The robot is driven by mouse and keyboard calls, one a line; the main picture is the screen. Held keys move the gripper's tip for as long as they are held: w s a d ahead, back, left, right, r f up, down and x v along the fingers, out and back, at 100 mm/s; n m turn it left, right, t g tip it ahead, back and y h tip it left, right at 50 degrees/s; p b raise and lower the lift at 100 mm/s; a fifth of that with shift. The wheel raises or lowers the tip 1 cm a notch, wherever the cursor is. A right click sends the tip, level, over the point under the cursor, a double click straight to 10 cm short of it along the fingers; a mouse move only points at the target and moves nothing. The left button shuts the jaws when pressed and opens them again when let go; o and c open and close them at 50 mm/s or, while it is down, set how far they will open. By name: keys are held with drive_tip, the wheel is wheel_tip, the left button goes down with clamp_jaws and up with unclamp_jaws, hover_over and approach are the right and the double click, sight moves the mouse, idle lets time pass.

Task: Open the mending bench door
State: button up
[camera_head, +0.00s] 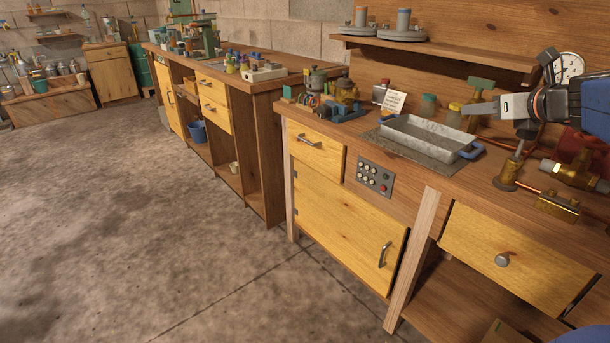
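The near bench has a yellow wooden door (340,228) below its drawer, shut, with a grey bar handle (384,254) near its right edge. A second bench (262,84) further back has a yellow door (165,94) at its far left end, which looks shut. No label shows which bench is the mending bench. My gripper (470,108) reaches in from the right above the near bench top, pointing left over the metal tray's area. It is well above and right of the near door's handle, touching no door. Its fingers are seen from the side, so their gap is hidden.
A control panel (375,178) is beside the drawer (317,151). The concrete floor (150,230) left of the benches is clear.

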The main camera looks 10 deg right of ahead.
drive_tip(key=shift+d+r+m, duration=0.2)
drive_tip(key=shift+d+m, duration=0.1)
drive_tip(key=shift+d, duration=0.05)
